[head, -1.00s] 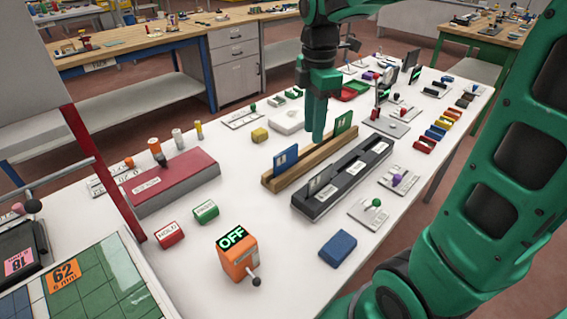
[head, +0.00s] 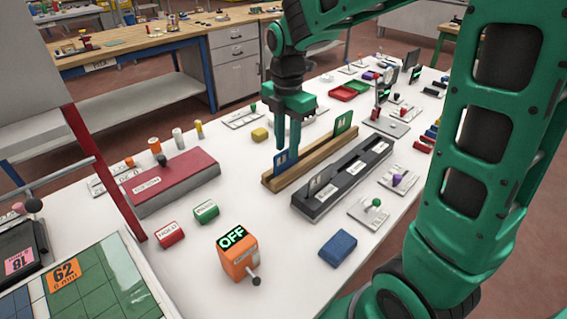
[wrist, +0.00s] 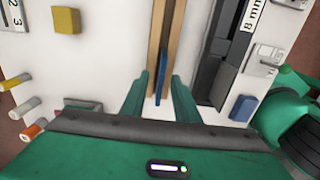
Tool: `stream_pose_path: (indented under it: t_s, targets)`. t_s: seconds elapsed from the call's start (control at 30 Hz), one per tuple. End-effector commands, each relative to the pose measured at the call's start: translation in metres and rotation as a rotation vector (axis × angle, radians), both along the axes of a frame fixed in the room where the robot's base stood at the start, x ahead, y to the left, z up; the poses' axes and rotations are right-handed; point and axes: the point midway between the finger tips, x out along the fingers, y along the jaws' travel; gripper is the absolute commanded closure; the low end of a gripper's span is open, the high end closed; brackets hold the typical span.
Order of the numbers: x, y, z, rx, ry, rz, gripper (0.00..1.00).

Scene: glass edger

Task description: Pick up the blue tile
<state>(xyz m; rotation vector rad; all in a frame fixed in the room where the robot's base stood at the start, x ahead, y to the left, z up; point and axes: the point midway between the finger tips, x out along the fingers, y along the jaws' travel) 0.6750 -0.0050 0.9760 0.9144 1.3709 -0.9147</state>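The blue tile (head: 286,163) stands upright on edge in the wooden rack (head: 310,158), at its near left end. My gripper (head: 288,147) points down at the tile's top edge. In the wrist view my gripper (wrist: 160,85) is open, with one finger on each side of the thin blue tile (wrist: 162,70). A gap shows between the tile and each finger. The fingers hide part of the tile in the head view. A green tile (head: 343,122) stands at the far end of the same rack.
A red box (head: 172,182) is on the left. A blue block (head: 338,248) and an orange OFF box (head: 238,255) are in front, with white tabletop between.

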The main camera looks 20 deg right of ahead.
Motion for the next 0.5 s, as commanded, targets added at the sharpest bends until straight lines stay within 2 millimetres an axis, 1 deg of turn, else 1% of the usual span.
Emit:
stream_pose_path:
  t_s: [0.1, 0.23, 0.33, 0.5]
  targets:
    - [-0.003, 0.003, -0.018, 0.000, 0.003, 0.001, 0.72]
    - [-0.004, 0.003, -0.034, 0.000, 0.003, -0.001, 0.72]
    - [-0.003, 0.003, -0.040, 0.000, 0.001, -0.001, 0.72]
    - [-0.003, 0.003, -0.042, 0.000, 0.000, -0.001, 0.72]
